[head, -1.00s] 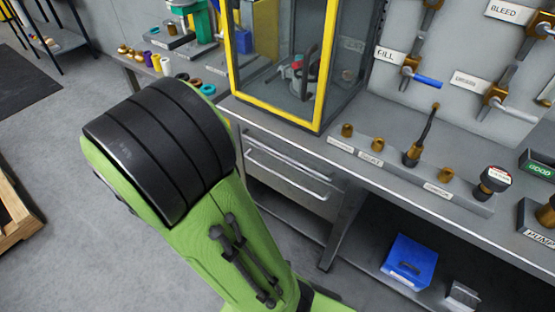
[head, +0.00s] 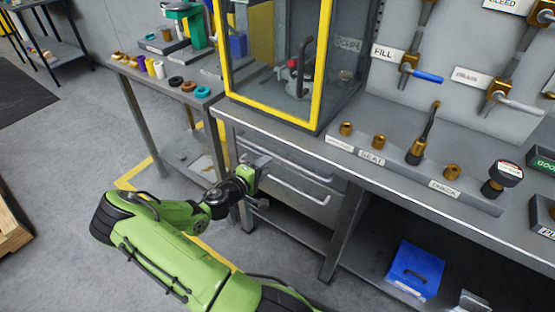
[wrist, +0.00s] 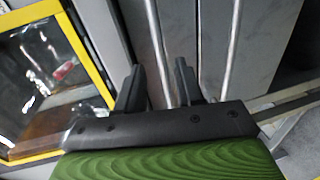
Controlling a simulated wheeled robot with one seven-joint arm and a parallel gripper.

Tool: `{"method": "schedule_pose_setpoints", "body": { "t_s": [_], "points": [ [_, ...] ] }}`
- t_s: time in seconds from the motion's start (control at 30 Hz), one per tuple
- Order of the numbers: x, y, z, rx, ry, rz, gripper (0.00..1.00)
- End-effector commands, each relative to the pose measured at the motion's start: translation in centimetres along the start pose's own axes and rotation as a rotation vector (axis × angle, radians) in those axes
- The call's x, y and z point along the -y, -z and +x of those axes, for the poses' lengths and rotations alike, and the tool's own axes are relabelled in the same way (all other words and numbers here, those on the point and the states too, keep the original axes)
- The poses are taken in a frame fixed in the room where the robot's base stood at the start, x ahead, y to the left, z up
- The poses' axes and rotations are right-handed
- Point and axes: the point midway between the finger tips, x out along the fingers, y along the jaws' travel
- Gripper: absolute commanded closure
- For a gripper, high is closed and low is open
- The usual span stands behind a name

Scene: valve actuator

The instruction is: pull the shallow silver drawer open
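The silver drawer fronts sit under the bench, with two long bar handles. The upper, shallow drawer (head: 290,152) has the upper handle (head: 305,169), and the lower handle (head: 300,188) runs below it. My gripper (head: 261,172) is at the left part of the drawer fronts, close to the handles. In the wrist view my gripper (wrist: 160,88) is open, its two dark fingers apart. The upper handle (wrist: 156,45) passes between the fingers in that view; whether it touches either finger I cannot tell. The lower handle (wrist: 233,50) lies right of the fingers. The drawers look shut.
A yellow-framed glass cabinet (head: 275,112) stands on the bench above the drawers. A side table (head: 150,85) with small parts stands at the left. A blue bin (head: 415,270) sits on the lower shelf. Bench leg (head: 345,235) is right of the drawers.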

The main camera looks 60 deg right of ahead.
Motion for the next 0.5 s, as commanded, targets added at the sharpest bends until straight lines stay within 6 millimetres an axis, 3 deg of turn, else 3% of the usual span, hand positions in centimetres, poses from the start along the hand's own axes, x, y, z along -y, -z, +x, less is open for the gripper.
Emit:
{"method": "schedule_pose_setpoints", "body": {
  "t_s": [0.1,0.23,0.5],
  "points": [
    [0.2,-0.1,3.1,0.004,-0.001,0.003,0.63],
    [0.2,-0.1,5.8,0.003,0.0,0.002,0.63],
    [0.0,0.0,7.8,0.001,0.001,0.001,0.63]
  ]
}}
